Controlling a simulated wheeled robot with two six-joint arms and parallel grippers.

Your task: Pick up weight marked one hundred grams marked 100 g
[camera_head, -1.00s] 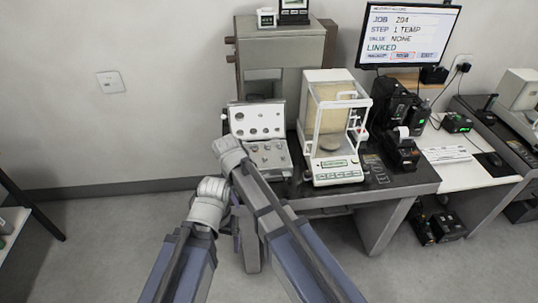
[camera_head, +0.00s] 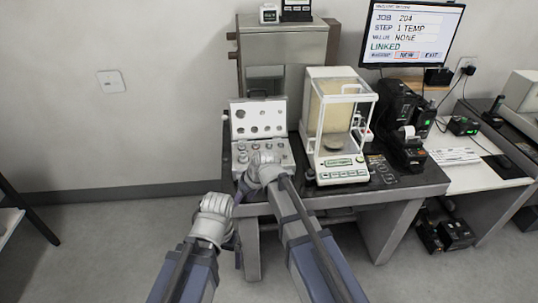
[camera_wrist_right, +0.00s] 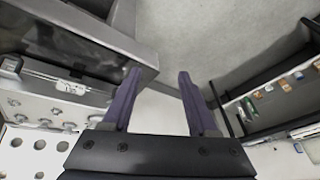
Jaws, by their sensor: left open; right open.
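An open weight case stands on the dark table at the left; its lid (camera_head: 258,120) is raised with round holes, and its base (camera_head: 284,153) holds several small metal weights. The case also shows at the left of the right wrist view (camera_wrist_right: 40,150). Marks are too small to read, so I cannot tell which weight is the 100 g one. My right gripper (camera_head: 264,160) is over the front of the case, hiding part of it. Its fingers are apart and empty in the right wrist view (camera_wrist_right: 159,76). My left gripper (camera_head: 216,203) is open, lower and left, off the table front.
A glass-walled balance (camera_head: 340,125) stands right of the case. A grey metal cabinet (camera_head: 284,48) is behind the case. A monitor (camera_head: 412,35), black devices (camera_head: 402,105) and a keyboard (camera_head: 455,156) are further right. The floor left of the table is clear.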

